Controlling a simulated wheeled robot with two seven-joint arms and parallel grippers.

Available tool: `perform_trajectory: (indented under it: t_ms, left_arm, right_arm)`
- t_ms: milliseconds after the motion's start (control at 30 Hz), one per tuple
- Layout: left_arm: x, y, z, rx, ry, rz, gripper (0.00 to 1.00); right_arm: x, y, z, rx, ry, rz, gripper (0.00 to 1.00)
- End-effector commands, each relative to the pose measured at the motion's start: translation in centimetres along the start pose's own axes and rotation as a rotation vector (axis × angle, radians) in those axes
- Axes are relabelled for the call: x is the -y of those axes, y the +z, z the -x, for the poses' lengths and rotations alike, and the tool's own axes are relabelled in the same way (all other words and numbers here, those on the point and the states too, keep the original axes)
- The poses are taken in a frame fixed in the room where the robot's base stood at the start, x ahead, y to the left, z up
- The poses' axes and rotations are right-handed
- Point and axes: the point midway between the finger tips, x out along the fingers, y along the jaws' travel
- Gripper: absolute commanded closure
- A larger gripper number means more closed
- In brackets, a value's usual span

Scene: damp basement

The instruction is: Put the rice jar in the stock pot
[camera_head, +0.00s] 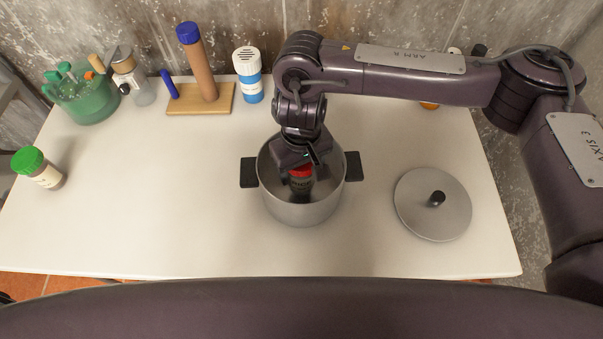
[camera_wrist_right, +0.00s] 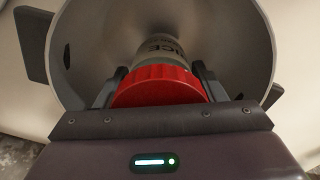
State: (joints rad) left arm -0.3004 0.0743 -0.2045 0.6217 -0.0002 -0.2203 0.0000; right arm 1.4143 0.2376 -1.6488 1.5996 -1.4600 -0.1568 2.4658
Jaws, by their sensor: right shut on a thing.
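In the right wrist view the red lid of the rice jar (camera_wrist_right: 158,86) sits between the two fingers of my right gripper (camera_wrist_right: 158,90), with the letters "ICE" showing. The grey wall of the stock pot (camera_wrist_right: 240,45) surrounds the jar there. I cannot tell whether the jar's base touches the pot floor. My left gripper is not in view.
The pot lid (camera_head: 433,205) lies on the table (camera_head: 150,190) to the right. A green-capped jar (camera_head: 38,168) stands at left. A green caddy (camera_head: 82,95), a wooden stand (camera_head: 201,98) and a blue-and-white container (camera_head: 248,75) line the back. The front left is clear.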

Motion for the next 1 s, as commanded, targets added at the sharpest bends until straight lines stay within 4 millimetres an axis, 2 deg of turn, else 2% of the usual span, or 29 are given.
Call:
perform_trajectory:
  t_ms: [200, 567, 600, 700, 767, 1000]
  left_arm:
    - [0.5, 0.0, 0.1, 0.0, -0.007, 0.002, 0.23]
    - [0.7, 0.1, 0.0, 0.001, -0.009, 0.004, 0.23]
    - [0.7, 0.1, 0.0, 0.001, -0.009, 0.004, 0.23]
    - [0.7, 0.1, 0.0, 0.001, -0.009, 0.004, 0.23]
    - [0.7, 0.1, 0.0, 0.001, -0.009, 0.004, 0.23]
    - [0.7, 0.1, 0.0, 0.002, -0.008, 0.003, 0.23]
  right_arm:
    - [0.0, 0.1, -2.9, 0.002, 0.0, 0.0, 0.7]
    - [0.0, 0.0, -3.4, 0.001, -0.001, -0.001, 0.7]
    - [0.0, 0.0, -3.5, 0.001, 0.0, -0.001, 0.34]
    - [0.0, 0.0, -3.4, 0.001, 0.0, -0.001, 0.21]
    - [0.0, 0.0, -3.4, 0.001, 0.0, -0.001, 0.15]
    - [0.0, 0.0, -3.4, 0.001, 0.0, 0.0, 0.15]
